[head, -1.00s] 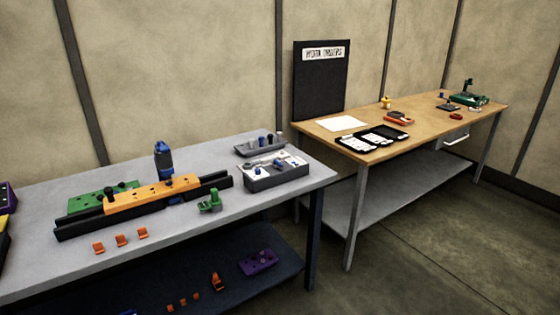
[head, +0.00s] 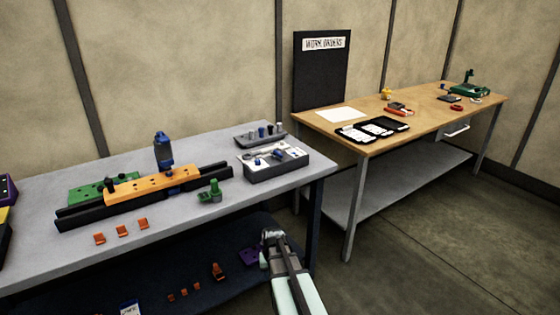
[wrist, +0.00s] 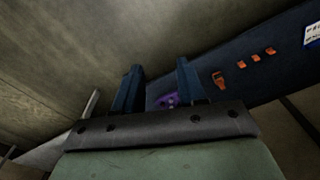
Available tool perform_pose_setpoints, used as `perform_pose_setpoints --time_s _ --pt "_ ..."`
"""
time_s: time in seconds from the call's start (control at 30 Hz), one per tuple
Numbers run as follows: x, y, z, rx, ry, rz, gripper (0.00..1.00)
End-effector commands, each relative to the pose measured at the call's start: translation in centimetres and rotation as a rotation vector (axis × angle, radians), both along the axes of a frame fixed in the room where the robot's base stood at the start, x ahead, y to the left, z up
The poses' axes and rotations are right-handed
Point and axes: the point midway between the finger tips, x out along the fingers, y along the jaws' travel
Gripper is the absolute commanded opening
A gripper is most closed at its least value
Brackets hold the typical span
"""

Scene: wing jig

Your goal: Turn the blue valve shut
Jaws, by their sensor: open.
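A grey block (head: 278,173) with a white top stands at the right end of the grey workbench. Small blue parts (head: 278,154) sit on its top. One may be the blue valve, but its handle position is too small to tell. My gripper (head: 272,236) is in front of the bench's right end, nearer the camera and apart from the block. In the wrist view my gripper (wrist: 159,68) has its two dark fingers spread with nothing held between them. The blue parts do not show in the wrist view.
A purple part (head: 249,255) lies on the lower shelf, also visible past the fingers in the wrist view (wrist: 168,100). A green part (head: 209,192) and an orange jig bar (head: 150,185) are on the bench. A wooden table (head: 440,112) stands right.

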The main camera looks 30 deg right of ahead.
Motion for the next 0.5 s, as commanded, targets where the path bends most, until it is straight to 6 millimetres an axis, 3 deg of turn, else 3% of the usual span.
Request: perform_pose_setpoints --time_s 0.1,0.27,0.5 --pt "3.2 -3.0 3.5 -0.018 -0.058 -0.028 0.4" --pt "6.7 -6.6 8.5 -0.04 -0.128 -0.059 0.4" --pt "11.1 -12.0 16.9 -0.074 -0.231 -0.096 0.4"
